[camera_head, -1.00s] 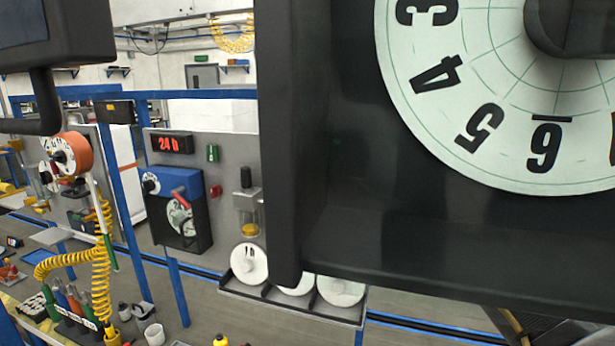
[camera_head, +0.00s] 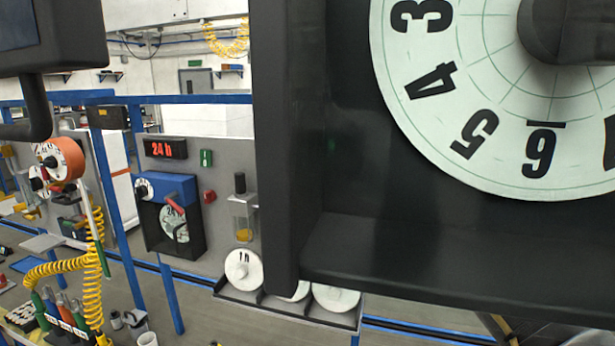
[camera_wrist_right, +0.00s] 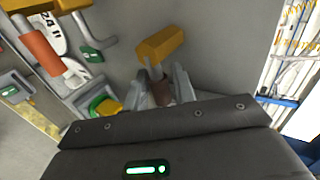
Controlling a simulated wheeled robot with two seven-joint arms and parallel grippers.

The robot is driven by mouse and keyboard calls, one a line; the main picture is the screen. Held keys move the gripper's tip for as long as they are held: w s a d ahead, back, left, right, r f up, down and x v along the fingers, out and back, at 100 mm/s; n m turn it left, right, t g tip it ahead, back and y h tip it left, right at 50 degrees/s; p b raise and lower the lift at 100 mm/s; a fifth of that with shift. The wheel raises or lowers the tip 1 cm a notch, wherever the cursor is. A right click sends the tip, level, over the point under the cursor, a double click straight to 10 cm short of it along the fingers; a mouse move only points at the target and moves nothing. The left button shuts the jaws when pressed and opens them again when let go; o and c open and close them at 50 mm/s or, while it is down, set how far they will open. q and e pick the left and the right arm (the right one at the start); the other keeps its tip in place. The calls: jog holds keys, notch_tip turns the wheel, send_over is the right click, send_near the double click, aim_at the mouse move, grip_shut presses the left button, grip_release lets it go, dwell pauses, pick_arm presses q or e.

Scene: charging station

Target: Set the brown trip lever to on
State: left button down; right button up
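In the right wrist view, the pale fingers of my right gripper (camera_wrist_right: 162,86) stand on either side of a short brown piece (camera_wrist_right: 160,93), seemingly the brown trip lever. I cannot tell whether the fingers touch it; its lower end is hidden behind the gripper body. A grey stem with a mustard-yellow block (camera_wrist_right: 160,43) rises just beyond the fingers. Neither the lever nor my right gripper can be made out in the head view. My left gripper is not in view.
An orange-brown cylinder (camera_wrist_right: 41,49) and a green-and-yellow button (camera_wrist_right: 104,106) sit left of my right gripper. In the head view, a black housing with a numbered white dial (camera_head: 500,150) fills the right side. Beyond stands a panel with a blue-and-black box (camera_head: 168,215).

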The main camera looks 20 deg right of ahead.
jog(key=shift+s+a+r+b, duration=0.3)
jog(key=shift+s+b, duration=0.1)
jog(key=shift+b, duration=0.25)
jog(key=b+v, duration=0.4)
jog(key=v, duration=0.5)
jog(key=shift+r+b, duration=0.2)
jog(key=shift+b, duration=0.2)
jog(key=shift+s, duration=0.1)
